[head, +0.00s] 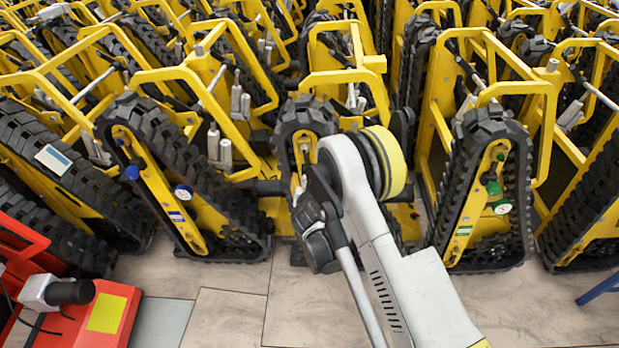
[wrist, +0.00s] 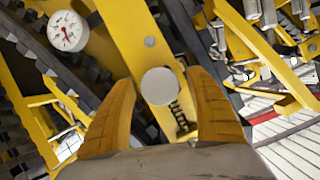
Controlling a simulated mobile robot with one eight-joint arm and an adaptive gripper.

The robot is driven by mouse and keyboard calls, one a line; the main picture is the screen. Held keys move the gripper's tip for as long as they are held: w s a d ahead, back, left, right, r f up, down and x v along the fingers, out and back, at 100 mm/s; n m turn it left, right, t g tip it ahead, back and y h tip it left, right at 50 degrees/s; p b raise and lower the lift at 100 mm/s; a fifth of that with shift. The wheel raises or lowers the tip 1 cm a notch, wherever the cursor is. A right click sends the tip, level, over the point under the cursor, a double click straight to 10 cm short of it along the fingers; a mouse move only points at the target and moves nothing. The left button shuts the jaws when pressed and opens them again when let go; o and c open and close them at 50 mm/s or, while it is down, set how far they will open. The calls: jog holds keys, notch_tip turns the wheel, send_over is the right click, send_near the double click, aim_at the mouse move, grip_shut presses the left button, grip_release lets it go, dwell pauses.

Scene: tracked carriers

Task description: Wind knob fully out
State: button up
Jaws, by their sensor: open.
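A round pale grey knob (wrist: 160,87) sits on a yellow carrier beam (wrist: 135,40) in the wrist view. My gripper (wrist: 163,79) is open, with one orange-yellow finger on each side of the knob. Gaps show between the fingers and the knob, more clearly on the left. A small dark coil or thread (wrist: 177,112) shows just right of the knob. In the head view, my white arm reaches to the middle tracked carrier (head: 300,115) and hides much of it. I cannot make out the knob or the fingers there.
A white round gauge with a red needle (wrist: 68,31) is left of the knob. Black rubber tracks and yellow frames stand close on both sides. A red machine (head: 75,310) stands at the lower left. The tiled floor (head: 225,320) in front is mostly clear.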

jog(key=shift+s, duration=0.1)
jog(key=c, duration=1.2)
jog(key=n+h, duration=0.2)
jog(key=shift+a+r+n, duration=0.1)
jog(key=shift+n, duration=0.3)
jog(key=n+h, duration=0.2)
jog(key=n, duration=0.1)
jog(key=shift+n+h, duration=0.4)
jog(key=n+t+h, duration=0.1)
jog(key=n+h, duration=0.1)
jog(key=n, duration=0.1)
jog(key=n+t+h, duration=0.1)
jog(key=n, duration=0.3)
jog(key=shift+n, duration=0.3)
